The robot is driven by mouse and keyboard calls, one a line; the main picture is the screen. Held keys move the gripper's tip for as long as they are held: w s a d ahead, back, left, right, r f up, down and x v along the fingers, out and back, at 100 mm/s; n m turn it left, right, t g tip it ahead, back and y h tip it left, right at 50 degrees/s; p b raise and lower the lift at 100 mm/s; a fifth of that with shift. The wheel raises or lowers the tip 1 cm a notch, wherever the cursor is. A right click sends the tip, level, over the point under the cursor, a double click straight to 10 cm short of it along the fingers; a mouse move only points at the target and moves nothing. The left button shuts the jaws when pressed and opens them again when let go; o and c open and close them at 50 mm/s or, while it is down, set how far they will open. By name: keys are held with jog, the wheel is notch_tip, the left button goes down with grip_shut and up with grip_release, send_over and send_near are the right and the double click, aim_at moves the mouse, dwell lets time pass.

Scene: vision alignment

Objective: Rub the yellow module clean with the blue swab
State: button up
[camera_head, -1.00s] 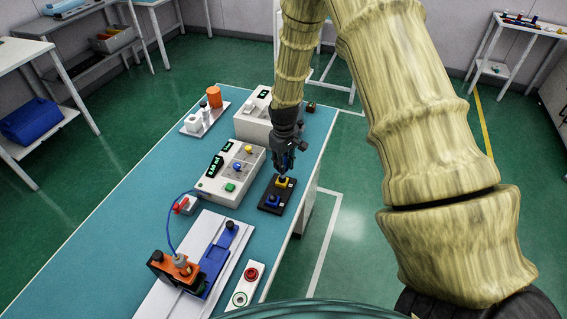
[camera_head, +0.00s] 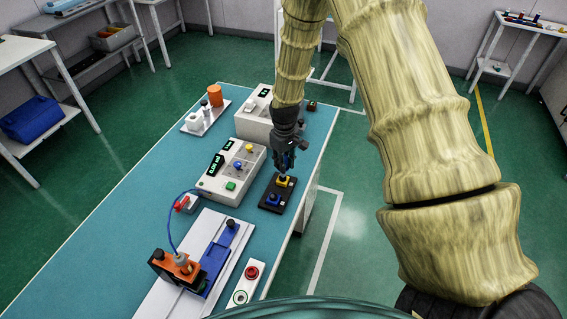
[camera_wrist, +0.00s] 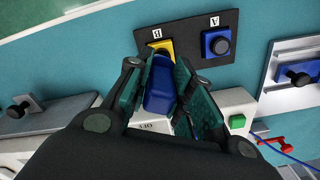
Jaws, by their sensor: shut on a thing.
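The yellow module (camera_head: 283,182) sits on a black plate (camera_head: 265,206) beside a blue module (camera_head: 273,199). In the wrist view the yellow module (camera_wrist: 153,50) is by the label B, and the blue module (camera_wrist: 215,43) is by the label A. My gripper (camera_head: 285,168) is just above the yellow module. In the wrist view it is shut on the blue swab (camera_wrist: 160,85), whose end is close to the yellow module and partly covers it. I cannot tell whether the swab touches the module.
A white instrument box (camera_head: 231,170) with a display and coloured knobs stands left of the plate. A white fixture (camera_head: 190,275) with an orange block and a red button box (camera_head: 246,283) are nearer. A cream box (camera_head: 252,125) stands behind. The table's right edge is close to the plate.

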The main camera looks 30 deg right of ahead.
jog(key=shift+r, duration=0.2)
jog(key=shift+r+p, duration=1.8)
jog(key=shift+r, duration=1.05)
